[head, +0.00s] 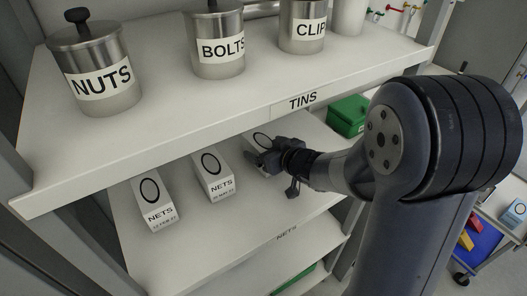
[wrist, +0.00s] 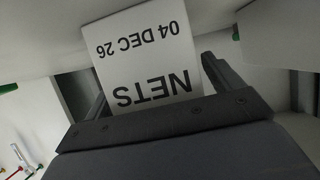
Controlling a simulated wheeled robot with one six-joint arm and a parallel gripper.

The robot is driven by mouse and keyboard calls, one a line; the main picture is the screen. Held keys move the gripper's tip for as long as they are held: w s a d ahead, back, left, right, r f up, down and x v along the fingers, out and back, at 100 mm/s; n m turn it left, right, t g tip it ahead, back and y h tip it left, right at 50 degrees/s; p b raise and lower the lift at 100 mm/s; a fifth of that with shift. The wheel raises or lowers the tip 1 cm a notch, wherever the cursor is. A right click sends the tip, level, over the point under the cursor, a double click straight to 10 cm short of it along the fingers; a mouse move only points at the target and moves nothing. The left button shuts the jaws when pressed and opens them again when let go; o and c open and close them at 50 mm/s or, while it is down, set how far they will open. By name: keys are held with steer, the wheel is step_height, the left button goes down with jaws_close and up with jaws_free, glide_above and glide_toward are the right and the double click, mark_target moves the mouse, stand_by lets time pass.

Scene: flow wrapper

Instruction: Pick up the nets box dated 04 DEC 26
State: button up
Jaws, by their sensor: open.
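The nets box dated 04 DEC 26 (wrist: 150,62) fills the middle of the wrist view, its white label face upside down with the date readable. In the head view this white box (head: 261,136) is the rightmost of three on the lower shelf, partly hidden by my gripper (head: 272,162). In the wrist view my gripper (wrist: 150,75) is open, with one finger on each side of the box. I cannot tell whether either finger touches it. Two more NETS boxes, left (head: 158,203) and middle (head: 214,177), stand to the left; their dates are too small to read surely.
The upper shelf (head: 150,135) overhangs the boxes and carries tins marked NUTS (head: 97,85), BOLTS (head: 220,48) and CLIP (head: 302,27). A green box (head: 347,116) stands behind my arm at the right. The lower shelf's front (head: 240,245) is bare.

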steer(key=shift+w+a+f, duration=0.1)
steer(key=shift+w+a, duration=0.05)
steer(key=shift+c, duration=0.5)
steer(key=c, duration=1)
